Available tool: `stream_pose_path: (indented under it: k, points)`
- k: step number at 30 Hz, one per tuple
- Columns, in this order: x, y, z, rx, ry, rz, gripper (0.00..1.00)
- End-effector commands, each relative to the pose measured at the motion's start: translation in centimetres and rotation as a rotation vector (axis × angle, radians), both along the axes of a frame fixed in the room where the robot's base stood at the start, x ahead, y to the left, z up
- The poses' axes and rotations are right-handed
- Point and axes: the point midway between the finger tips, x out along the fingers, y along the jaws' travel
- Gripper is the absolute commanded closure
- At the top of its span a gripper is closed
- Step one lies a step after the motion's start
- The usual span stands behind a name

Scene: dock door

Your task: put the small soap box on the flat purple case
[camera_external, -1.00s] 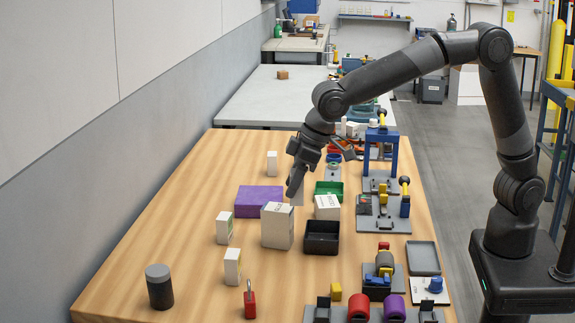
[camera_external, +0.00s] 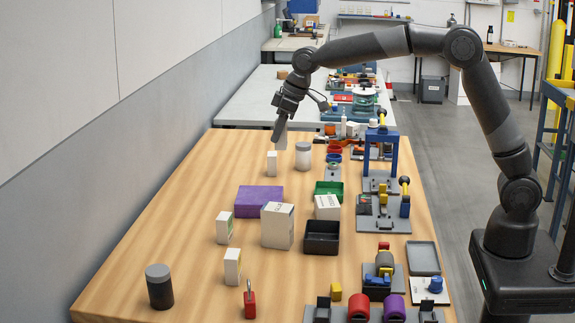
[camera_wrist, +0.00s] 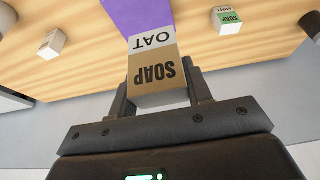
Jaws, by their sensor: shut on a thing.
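My gripper (camera_external: 279,143) is at the far left end of the wooden table, reaching down. In the wrist view its dark fingers (camera_wrist: 158,95) are shut on the small soap box (camera_wrist: 153,75), one on each side, with "SOAP" and "OAT" showing upside down. In the external view a small white box (camera_external: 272,164) stands upright right at the fingertips; I cannot tell there how the fingers meet it. The flat purple case (camera_external: 258,198) lies nearer on the table, behind a taller white box (camera_external: 277,226). Part of the case (camera_wrist: 135,14) shows just beyond the held box in the wrist view.
A grey-topped white canister (camera_external: 303,156) stands just right of my gripper. Two white boxes (camera_external: 224,227) (camera_external: 232,267) and a dark canister (camera_external: 159,287) stand along the left. A black tray (camera_external: 322,237) and green tray (camera_external: 329,190) lie right of the case.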

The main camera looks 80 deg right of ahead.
Motion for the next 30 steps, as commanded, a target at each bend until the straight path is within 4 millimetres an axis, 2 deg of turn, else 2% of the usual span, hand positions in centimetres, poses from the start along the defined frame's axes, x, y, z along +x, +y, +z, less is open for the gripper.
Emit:
stream_pose_path:
  k: [1,6,13,19,23,26,30]
  points:
    - [0.1,-2.4,0.0,0.001,-0.002,-0.014,0.79]
    - [-0.1,-8.1,0.0,0.004,-0.007,-0.026,0.79]
    - [-0.6,-12.6,0.0,0.005,-0.014,-0.037,0.79]
    - [-0.6,-12.4,-3.5,0.007,-0.010,-0.033,0.79]
    - [-0.5,-12.2,-4.9,0.006,-0.012,-0.032,0.79]
    - [0.3,-11.3,-5.9,0.006,-0.012,-0.030,0.79]
    - [2.2,-8.9,-7.7,0.006,-0.012,-0.028,0.79]
